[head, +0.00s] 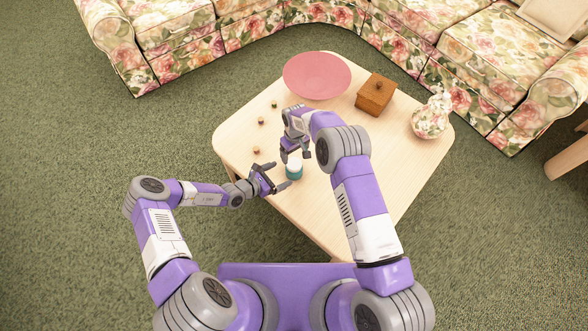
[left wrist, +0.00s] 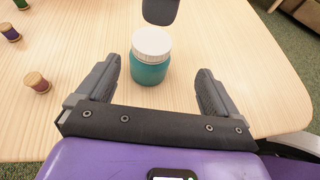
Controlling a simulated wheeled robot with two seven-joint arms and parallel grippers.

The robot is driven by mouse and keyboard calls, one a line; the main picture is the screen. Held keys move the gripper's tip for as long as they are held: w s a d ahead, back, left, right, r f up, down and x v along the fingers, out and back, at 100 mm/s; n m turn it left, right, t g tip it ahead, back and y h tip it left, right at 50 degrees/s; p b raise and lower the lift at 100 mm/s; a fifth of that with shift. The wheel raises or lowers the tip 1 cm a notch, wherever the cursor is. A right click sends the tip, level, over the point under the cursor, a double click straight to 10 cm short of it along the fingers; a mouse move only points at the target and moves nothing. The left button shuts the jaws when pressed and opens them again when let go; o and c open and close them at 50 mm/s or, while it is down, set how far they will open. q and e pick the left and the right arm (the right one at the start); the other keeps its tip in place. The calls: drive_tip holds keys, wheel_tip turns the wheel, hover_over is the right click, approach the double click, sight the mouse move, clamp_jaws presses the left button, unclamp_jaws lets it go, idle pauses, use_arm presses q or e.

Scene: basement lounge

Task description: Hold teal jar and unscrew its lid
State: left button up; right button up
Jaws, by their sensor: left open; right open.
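The teal jar (head: 294,174) with its white lid (head: 294,165) stands upright on the wooden table (head: 400,180), near its front left edge. In the left wrist view the jar (left wrist: 149,72) stands just ahead of and between the fingers of my open left gripper (left wrist: 155,85), with gaps on both sides. The lid (left wrist: 152,42) sits on the jar. My left gripper (head: 279,178) comes in from the left at jar height. My right gripper (head: 295,155) is open just above the lid, pointing down. One dark fingertip of it (left wrist: 160,10) shows above the lid in the left wrist view.
A floral sofa (head: 190,40) runs behind the table. The table's right front is clear.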

sight(290, 167)
drive_tip(key=shift+w+a+r, duration=0.15)
drive_tip(key=shift+r, duration=0.05)
use_arm(q)
drive_tip(key=shift+n+t, duration=0.3)
drive_tip(key=x, duration=0.7)
drive_tip(key=shift+w+a+f, duration=0.1)
drive_tip(key=shift+w+f, duration=0.05)
drive_tip(key=shift+w, duration=0.45)
